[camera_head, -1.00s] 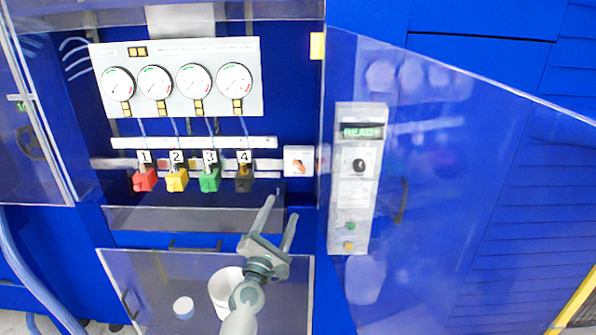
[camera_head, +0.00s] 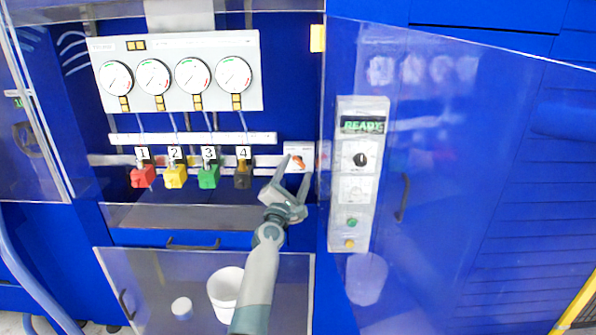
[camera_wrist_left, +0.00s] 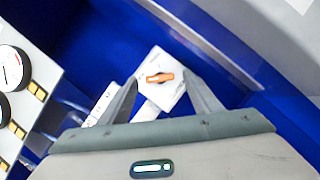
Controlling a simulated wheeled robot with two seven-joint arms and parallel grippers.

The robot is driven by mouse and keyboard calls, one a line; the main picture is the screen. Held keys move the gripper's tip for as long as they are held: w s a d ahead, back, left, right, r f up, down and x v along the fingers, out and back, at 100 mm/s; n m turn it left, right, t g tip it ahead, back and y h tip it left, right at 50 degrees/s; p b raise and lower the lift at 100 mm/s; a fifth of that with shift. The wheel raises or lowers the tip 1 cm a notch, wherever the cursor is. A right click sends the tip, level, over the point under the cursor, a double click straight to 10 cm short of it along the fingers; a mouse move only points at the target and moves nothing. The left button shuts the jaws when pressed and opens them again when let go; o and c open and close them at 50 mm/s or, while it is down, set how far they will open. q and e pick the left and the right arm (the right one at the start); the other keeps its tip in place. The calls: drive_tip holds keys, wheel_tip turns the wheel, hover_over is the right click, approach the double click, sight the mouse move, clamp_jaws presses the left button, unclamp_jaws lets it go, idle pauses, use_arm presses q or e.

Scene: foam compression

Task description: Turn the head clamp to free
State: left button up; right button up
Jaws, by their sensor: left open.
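The head clamp shows as an orange knob (camera_head: 299,161) on a small white plate (camera_head: 294,148), right of the numbered valves. In the left wrist view the orange knob (camera_wrist_left: 160,78) lies roughly crosswise on its white plate (camera_wrist_left: 155,60). My left gripper (camera_head: 295,169) is open and empty, its fingers pointing at the plate. In the left wrist view its fingertips (camera_wrist_left: 161,84) appear on either side of the knob, with the knob between them in the picture. I cannot tell how far the fingertips are from the plate. My right gripper is not in view.
A panel with several gauges (camera_head: 177,75) sits above the red (camera_head: 143,177), yellow (camera_head: 176,177), green (camera_head: 209,178) and black (camera_head: 243,180) valves. A control box (camera_head: 358,175) reading READY is at the right. A white bucket (camera_head: 223,288) and white lid (camera_head: 182,308) are below.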

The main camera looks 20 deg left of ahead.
sight(299, 162)
use_arm(q)
drive_tip(key=shift+b+x, duration=0.3)
drive_tip(key=shift+x, duration=0.85)
drive_tip(key=c, duration=1.1)
drive_tip(key=shift+o, duration=0.3)
